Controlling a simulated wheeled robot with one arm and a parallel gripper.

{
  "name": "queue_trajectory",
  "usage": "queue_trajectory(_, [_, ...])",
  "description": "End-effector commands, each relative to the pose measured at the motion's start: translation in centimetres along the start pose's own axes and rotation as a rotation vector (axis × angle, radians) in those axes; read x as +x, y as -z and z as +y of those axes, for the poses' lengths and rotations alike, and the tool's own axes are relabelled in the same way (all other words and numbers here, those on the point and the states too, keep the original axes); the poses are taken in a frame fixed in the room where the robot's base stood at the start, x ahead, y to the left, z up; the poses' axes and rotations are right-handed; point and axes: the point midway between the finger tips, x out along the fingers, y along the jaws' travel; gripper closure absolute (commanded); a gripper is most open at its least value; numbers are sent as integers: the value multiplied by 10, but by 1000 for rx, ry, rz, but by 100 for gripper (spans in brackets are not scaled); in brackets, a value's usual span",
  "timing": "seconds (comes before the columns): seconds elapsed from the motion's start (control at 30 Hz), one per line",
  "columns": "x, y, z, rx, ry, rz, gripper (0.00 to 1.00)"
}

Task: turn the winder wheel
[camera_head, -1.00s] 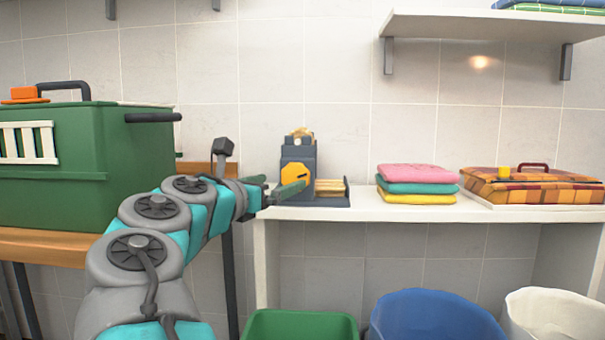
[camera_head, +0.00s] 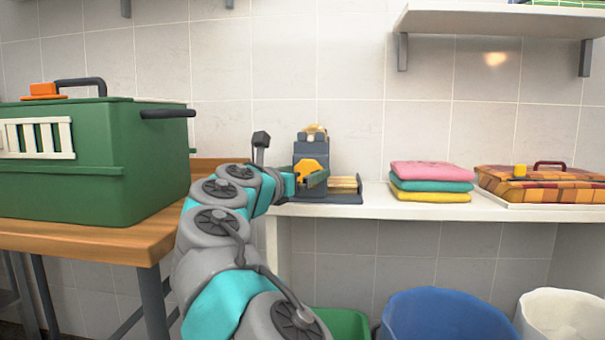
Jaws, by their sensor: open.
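The winder (camera_head: 310,147) is a dark blue-grey device on the white shelf-table, with a yellow many-sided wheel (camera_head: 304,166) on its front and a pale yellow piece on top. My gripper (camera_head: 306,174) is in front of the wheel, coming from the left. Its jaws are open, and one green finger overlaps the lower right of the wheel in the picture. I cannot tell whether the finger touches the wheel. Part of the wheel and the lower winder body are hidden behind the gripper.
A green kennel box (camera_head: 95,165) stands on the wooden table (camera_head: 150,243) at left. Folded towels (camera_head: 431,182) and a plaid case (camera_head: 540,184) lie right of the winder on the white table (camera_head: 420,209). Bins stand below, including a blue one (camera_head: 445,315). A wall shelf is above.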

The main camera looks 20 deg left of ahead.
Motion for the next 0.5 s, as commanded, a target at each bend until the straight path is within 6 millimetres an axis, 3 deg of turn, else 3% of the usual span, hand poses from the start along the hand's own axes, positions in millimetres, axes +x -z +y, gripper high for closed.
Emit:
queue_trajectory(0.13, [0,0,0,0,0,0,1])
queue_trajectory(0.5, [0,0,0,1,0,0,43])
